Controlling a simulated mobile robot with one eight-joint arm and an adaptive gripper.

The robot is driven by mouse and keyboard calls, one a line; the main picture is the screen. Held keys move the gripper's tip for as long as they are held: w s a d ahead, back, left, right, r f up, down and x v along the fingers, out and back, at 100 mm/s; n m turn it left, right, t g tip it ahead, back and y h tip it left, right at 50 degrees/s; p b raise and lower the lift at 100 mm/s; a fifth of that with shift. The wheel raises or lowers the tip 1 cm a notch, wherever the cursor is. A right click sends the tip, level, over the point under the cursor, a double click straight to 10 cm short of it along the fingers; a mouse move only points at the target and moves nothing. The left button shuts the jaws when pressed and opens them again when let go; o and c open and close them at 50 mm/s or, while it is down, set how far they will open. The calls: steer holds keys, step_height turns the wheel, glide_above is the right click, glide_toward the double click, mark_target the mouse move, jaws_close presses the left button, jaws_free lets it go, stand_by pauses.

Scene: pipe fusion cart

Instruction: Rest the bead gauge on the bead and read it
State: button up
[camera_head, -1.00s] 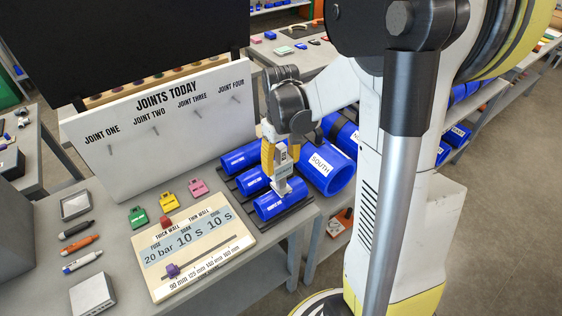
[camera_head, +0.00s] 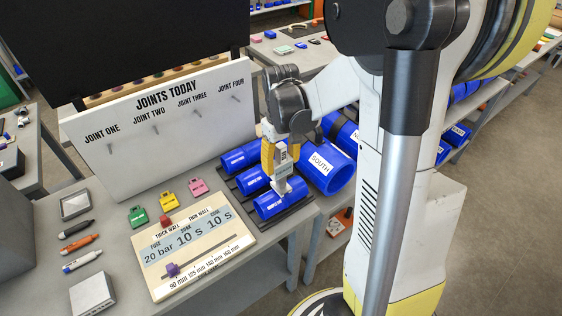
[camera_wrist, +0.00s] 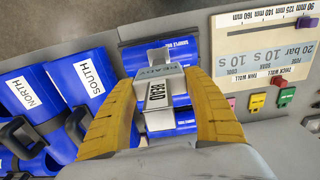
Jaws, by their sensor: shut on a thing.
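In the head view, my gripper (camera_head: 281,158) is over the nearest of the short blue sample pipes (camera_head: 279,205) on the dark rack at the right of the bench. Its yellow fingers are shut on the bead gauge (camera_head: 283,180), a grey-white block pointing down at the pipe. In the wrist view, the gauge (camera_wrist: 161,97) stands between the two yellow fingers, with a label reading "READ" and another reading "READY". Its lower end is at the pipe (camera_wrist: 180,60); I cannot tell whether it touches the bead, which is hidden behind the gauge.
A large blue "SOUTH" pipe (camera_head: 326,168) lies right of the rack, with a "NORTH" pipe (camera_wrist: 28,92) beside it. Left stand a settings board (camera_head: 194,252), coloured tags (camera_head: 168,202), pens (camera_head: 80,243) and a white joints board (camera_head: 160,130).

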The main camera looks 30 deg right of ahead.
mark_target(281, 145)
steer(key=shift+f+b, duration=0.55)
stand_by(2.2)
stand_by(0.5)
steer(key=shift+r+p, duration=2.6)
steer(key=shift+r, duration=0.95)
steer(key=shift+f, duration=0.1)
